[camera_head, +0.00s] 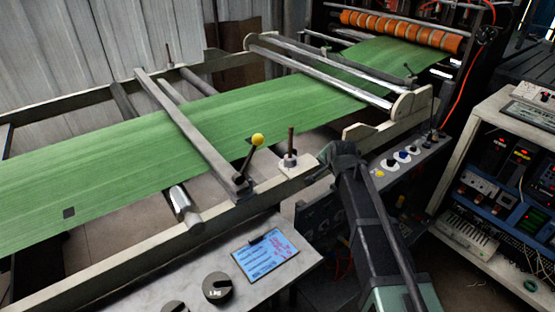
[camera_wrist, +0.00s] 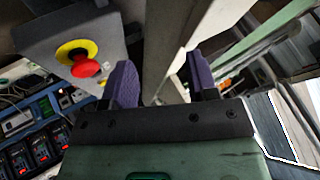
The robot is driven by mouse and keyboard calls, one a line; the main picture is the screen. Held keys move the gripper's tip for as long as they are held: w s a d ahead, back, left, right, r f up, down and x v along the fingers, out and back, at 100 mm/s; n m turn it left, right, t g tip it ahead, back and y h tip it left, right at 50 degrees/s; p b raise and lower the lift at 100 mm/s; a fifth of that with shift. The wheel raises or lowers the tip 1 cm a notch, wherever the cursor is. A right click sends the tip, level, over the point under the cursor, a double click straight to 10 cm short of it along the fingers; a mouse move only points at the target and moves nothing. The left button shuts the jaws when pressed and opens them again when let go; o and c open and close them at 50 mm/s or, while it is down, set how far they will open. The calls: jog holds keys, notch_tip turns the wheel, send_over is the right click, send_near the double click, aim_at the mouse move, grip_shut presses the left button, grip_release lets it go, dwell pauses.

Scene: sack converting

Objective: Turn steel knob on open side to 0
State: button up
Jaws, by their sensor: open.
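I cannot tell for sure which part is the steel knob. A steel post on a pale block (camera_head: 289,160) stands on the near frame rail, and a bright steel roller end (camera_head: 185,207) sticks out under the green web (camera_head: 200,130). No scale or 0 mark is readable on either. My gripper (camera_wrist: 160,82) is open in the wrist view, its two purple pads apart with nothing held. A pale beam (camera_wrist: 178,40) shows beyond the gap. In the head view my arm reaches up to the near rail, right of the post, and its jaws are not clear.
A yellow-knobbed lever (camera_head: 257,140) stands left of the post. A button panel (camera_head: 405,157) lies right of my arm. A red stop button (camera_wrist: 85,67) shows in the wrist view. An instrument cabinet (camera_head: 490,110) stands right.

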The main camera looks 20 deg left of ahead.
aim_at(290, 159)
jog(key=s+a+r+n+t+y, duration=0.2)
jog(key=s+a+r+n+t, duration=0.3)
jog(key=s+a+n, duration=0.6)
jog(key=w+f+m+b, duration=0.1)
jog(key=w, duration=0.1)
jog(key=w+a+f+m+b, duration=0.1)
jog(key=w+b, duration=0.1)
jog(key=w, duration=0.1)
jog(key=w+f+b, duration=0.2)
jog(key=w, duration=0.1)
jog(key=shift+w+a+m, duration=0.15)
jog(key=shift+a+m, duration=0.25)
jog(key=shift+r, duration=0.1)
jog(key=c, duration=0.6)
